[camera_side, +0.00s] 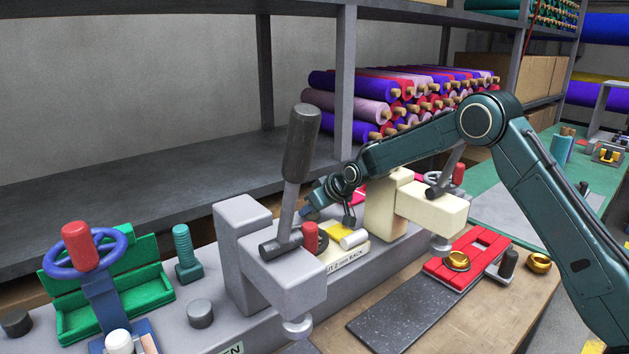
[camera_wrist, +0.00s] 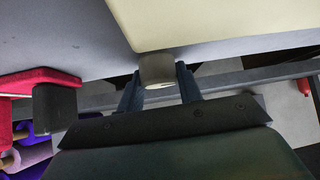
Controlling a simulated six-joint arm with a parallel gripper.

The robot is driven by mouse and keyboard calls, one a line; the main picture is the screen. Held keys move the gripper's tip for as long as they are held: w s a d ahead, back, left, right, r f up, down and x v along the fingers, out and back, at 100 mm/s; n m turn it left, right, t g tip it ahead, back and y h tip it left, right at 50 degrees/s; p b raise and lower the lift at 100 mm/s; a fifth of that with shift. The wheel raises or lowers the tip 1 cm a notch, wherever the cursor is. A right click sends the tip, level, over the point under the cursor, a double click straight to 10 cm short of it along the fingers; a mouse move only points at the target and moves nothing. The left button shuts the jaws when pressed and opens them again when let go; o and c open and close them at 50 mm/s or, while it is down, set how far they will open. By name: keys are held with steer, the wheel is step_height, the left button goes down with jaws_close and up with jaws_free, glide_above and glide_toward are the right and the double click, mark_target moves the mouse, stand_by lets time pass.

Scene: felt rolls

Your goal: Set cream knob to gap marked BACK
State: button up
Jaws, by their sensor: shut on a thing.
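In the wrist view, the two dark blue fingers of my gripper (camera_wrist: 159,74) are shut on a short beige-grey cylinder (camera_wrist: 158,66), which seems to be the cream knob. It sits against the edge of a pale cream panel (camera_wrist: 215,22). In the side view, my gripper (camera_side: 310,211) reaches down behind the grey block and its lever, which hide the held knob. A cream plate (camera_side: 342,258) with lettering, partly covered, reads about "UT 2 mm BACK". A pale cylinder (camera_side: 353,239) and a red upright knob (camera_side: 310,236) stand by it. I cannot make out the gap itself.
A grey clamp block (camera_side: 241,225) with a dark lever (camera_side: 301,143) stands in front of my gripper. A cream clamp block (camera_side: 432,207) is to the right. A red frame (camera_side: 467,262) and a dark speckled strip (camera_side: 403,305) lie on the wooden bench.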

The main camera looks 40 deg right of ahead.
steer(key=o, duration=1)
steer(key=shift+r, duration=0.1)
steer(key=shift+v, duration=0.85)
steer(key=v, duration=0.3)
step_height(320, 180, up, 7)
steer(key=shift+s, duration=0.1)
